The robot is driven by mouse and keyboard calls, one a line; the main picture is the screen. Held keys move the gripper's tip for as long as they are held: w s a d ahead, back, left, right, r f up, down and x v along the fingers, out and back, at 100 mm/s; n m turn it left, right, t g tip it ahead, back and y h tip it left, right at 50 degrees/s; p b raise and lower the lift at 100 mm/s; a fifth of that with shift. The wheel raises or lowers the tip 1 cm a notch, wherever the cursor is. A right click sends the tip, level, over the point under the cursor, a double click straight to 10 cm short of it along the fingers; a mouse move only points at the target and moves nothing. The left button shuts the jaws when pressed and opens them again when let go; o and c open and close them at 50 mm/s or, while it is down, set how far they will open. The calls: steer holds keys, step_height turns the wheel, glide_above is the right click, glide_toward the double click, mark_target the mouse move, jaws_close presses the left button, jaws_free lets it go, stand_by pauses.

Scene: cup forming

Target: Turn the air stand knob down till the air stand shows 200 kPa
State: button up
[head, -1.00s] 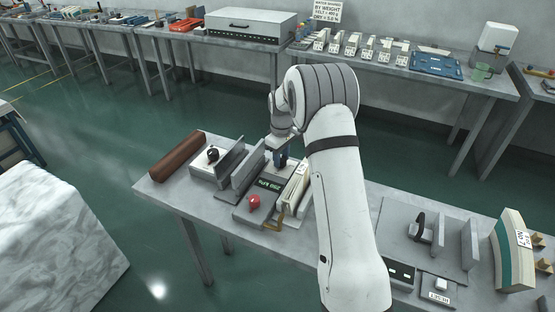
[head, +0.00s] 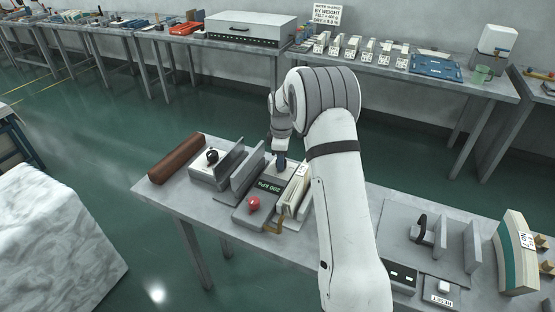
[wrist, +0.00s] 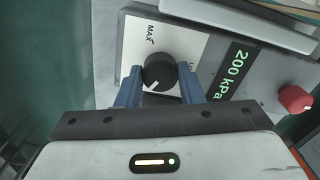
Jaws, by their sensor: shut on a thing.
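The air stand (head: 238,217) is a grey unit on the near table. Its green-lettered display (head: 269,186) reads 200 kPa, and the same reading is clear on the display in the wrist view (wrist: 229,72). The black round knob (wrist: 160,72) sits on a pale plate with a MAX mark at upper left; its white pointer line faces lower left. My gripper (wrist: 160,78) is shut on the knob, one blue finger on each side. In the head view my gripper (head: 281,161) is over the stand's far end, and the knob is hidden there.
A red knob (head: 254,204) is at the stand's near end, also in the wrist view (wrist: 295,99). Upright grey plates (head: 247,171) stand just left, and pale upright slabs (head: 293,190) close on the right. A brown roll (head: 176,158) lies at the table's left end.

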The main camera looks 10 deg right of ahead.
steer(key=shift+w+r, duration=0.2)
steer(key=o, duration=1)
steer(key=shift+f, duration=0.15)
steer(key=shift+s, duration=0.1)
steer(key=shift+r, duration=3.9)
